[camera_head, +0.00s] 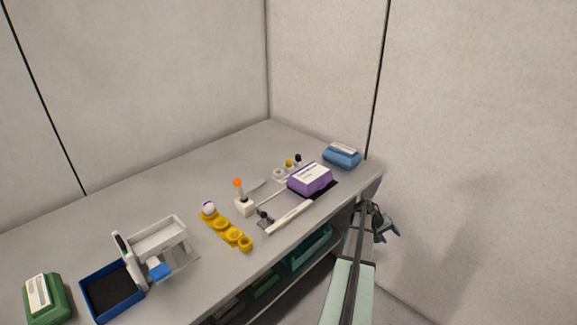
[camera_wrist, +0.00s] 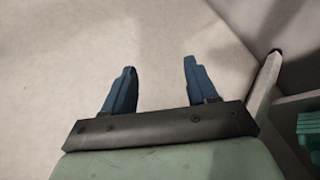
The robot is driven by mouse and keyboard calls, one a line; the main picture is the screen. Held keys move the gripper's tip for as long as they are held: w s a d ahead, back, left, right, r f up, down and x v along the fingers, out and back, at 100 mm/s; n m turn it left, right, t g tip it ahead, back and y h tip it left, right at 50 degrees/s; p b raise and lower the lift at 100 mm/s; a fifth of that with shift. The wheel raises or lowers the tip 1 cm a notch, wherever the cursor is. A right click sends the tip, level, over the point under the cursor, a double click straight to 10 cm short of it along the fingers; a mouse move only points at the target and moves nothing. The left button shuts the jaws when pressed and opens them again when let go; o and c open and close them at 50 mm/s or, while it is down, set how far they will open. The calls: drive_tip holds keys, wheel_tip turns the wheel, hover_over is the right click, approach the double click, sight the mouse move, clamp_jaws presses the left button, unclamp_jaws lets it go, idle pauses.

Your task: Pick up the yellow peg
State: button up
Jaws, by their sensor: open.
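A small yellow piece (camera_head: 289,163), which looks like the yellow peg, stands toward the back right of the grey table, among a white ring-like piece and a black-topped piece. It is too small to make out its shape fully. My gripper (camera_head: 388,236) is off the table's right end, beside the wall and apart from the peg. In the wrist view my gripper (camera_wrist: 160,66) has its two blue fingers spread with nothing between them. The peg does not show in the wrist view.
A purple box (camera_head: 310,179) stands just in front of the peg, and a blue box (camera_head: 342,156) to its right. An orange-topped piece (camera_head: 238,184) and a yellow tray (camera_head: 220,226) lie to the left. Teal bins (camera_head: 307,247) sit under the table. The back left is clear.

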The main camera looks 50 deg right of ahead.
wheel_tip(320, 180, up, 6)
drive_tip(key=d, duration=0.2)
drive_tip(key=w+a+r+n+t+h, duration=0.15)
drive_tip(key=w+a+r, duration=0.35)
drive_tip(key=w+r, duration=0.5)
drive_tip(key=w+a+r+n+t, duration=0.1)
drive_tip(key=w+a+r+t, duration=0.3)
drive_tip(key=r, duration=1)
drive_tip(key=w+a+r+n+t+h, duration=0.1)
drive_tip(key=w+a+r+t, duration=0.1)
drive_tip(key=w+a+r, duration=0.65)
drive_tip(key=m+y, duration=0.5)
drive_tip(key=m, duration=0.2)
hover_over(288, 160)
drive_tip(key=s+a, duration=0.2)
wheel_tip(288, 160, down, 9)
drive_tip(key=shift+h, duration=0.25)
drive_tip(key=x, duration=0.4)
drive_tip(key=shift+w+a, duration=0.2)
drive_tip(key=shift+w, duration=0.15)
drive_tip(key=shift+w+d+f, duration=0.1)
drive_tip(key=shift+d+f, duration=0.1)
drive_tip(key=shift+f, duration=0.4)
